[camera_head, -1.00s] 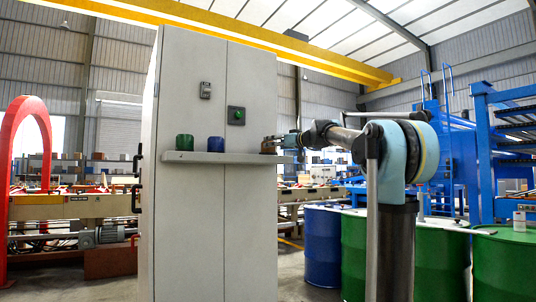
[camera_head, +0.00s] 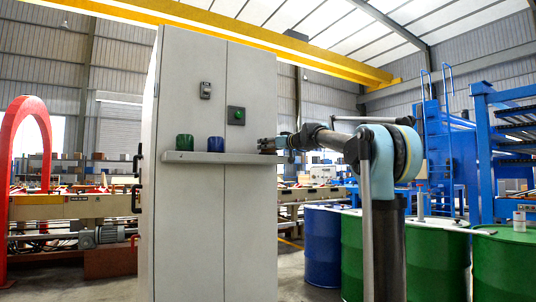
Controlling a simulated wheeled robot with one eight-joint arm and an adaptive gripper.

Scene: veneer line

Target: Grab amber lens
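A green lens (camera_head: 185,142) and a blue lens (camera_head: 215,143) stand on a narrow grey shelf (camera_head: 200,157) on the front of a tall grey cabinet. My gripper (camera_head: 265,145) is at the right end of this shelf, reaching in from the right. A dark brownish patch shows at its fingers, where the amber lens seems to be, but the fingers mostly cover it. The view is too small to show whether the fingers are open or shut on it.
The cabinet (camera_head: 190,230) carries a green button (camera_head: 236,115) and a dark switch (camera_head: 206,90) above the shelf. The shelf between the blue lens and my gripper is clear.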

